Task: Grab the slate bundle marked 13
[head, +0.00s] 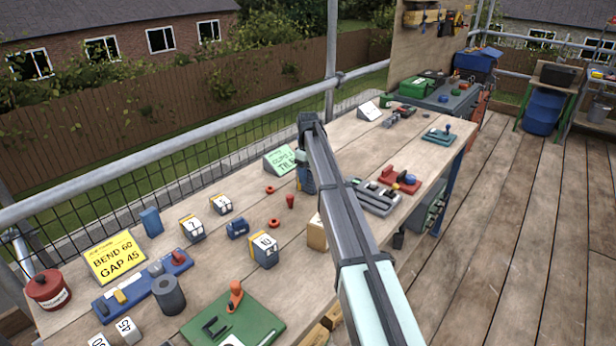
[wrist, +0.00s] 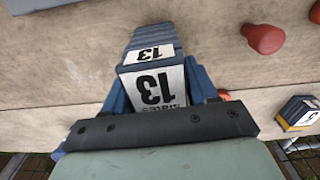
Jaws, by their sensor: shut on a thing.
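The slate bundle marked 13 (wrist: 153,88) is a grey-blue stack with white 13 labels on its face and top. In the wrist view it sits between the two blue fingers of my gripper (wrist: 157,92), which is shut on it. I cannot tell whether it touches the wooden bench (wrist: 70,75) or is just above it. In the head view my arm reaches over the bench and largely hides my gripper (head: 305,178) and the bundle.
A bundle marked 10 (head: 264,250) and two other labelled bundles (head: 192,228) (head: 221,205) stand to the left. A green sign (head: 281,160) stands close behind the gripper. Red pieces (head: 274,222) lie nearby. A scaffold rail (head: 240,120) runs behind the bench.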

